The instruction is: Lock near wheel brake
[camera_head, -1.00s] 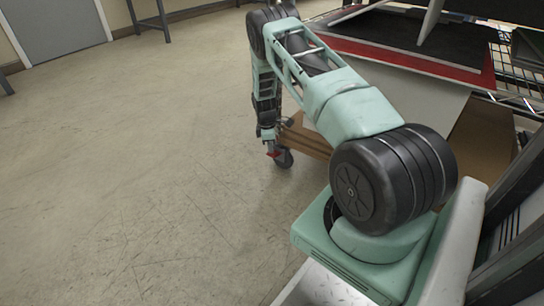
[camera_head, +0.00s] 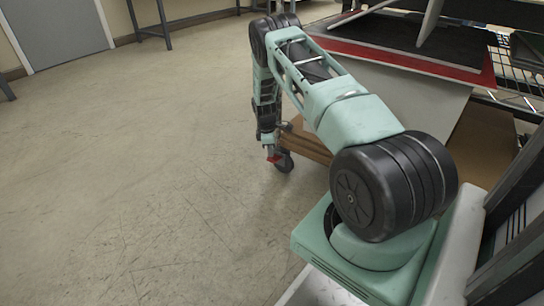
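The near caster wheel (camera_head: 285,161) is dark and stands on the floor under the corner of a wooden cart base (camera_head: 308,143). A small red brake pedal (camera_head: 273,157) shows at the wheel's left side. My gripper (camera_head: 268,142) hangs down at the end of my arm, right above the red pedal. It is small and dark here, and its fingers cannot be made out. I cannot tell whether it touches the pedal. The pedal's upper part and the caster's mount are partly hidden behind my gripper.
The cart carries a pale slanted panel (camera_head: 402,85) and a black and red top (camera_head: 390,42). A wire rack (camera_head: 512,75) stands at the right. A cardboard sheet (camera_head: 482,140) is below it. The floor (camera_head: 130,170) to the left is open. A grey door (camera_head: 62,30) and table legs are at the back.

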